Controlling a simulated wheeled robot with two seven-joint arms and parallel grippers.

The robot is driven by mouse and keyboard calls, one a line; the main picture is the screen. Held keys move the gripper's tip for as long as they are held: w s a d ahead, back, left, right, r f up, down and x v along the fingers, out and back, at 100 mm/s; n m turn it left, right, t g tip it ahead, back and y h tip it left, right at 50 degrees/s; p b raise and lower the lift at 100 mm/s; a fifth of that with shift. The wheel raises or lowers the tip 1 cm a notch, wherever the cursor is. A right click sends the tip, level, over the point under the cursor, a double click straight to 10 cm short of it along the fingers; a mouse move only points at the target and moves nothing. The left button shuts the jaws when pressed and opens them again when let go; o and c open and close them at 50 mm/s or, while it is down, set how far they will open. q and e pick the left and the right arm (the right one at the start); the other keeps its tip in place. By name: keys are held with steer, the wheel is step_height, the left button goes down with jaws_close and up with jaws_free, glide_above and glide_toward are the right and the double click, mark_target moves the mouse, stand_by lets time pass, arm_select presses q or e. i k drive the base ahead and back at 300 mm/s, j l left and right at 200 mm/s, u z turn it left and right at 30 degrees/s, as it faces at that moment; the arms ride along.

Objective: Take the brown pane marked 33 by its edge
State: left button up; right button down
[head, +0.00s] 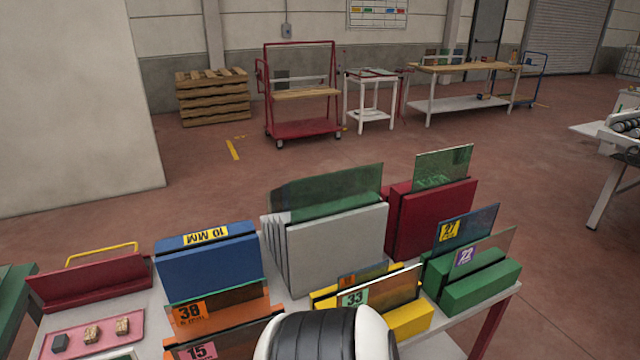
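The pane marked 33 (390,288) stands on edge in a yellow slotted block (411,318) at the front of the rack table. It looks brownish and see-through, with a pale top edge and a green label reading 33. Its lower left part is hidden behind a black ribbed part of my own arm with white sides. Another pane with an orange label (362,275) stands just behind it. Neither of my grippers shows in the head view.
An orange block holds panes marked 38 (190,312) and 15 (200,352) to the left. A green block (470,290) holds panes marked 27 (450,231) and 22 (466,254) to the right. Blue (208,270), grey (330,245) and dark red (430,215) racks stand behind.

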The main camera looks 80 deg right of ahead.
mark_target(388, 293)
steer(key=z, duration=4.55)
steer(key=k+j, duration=0.05)
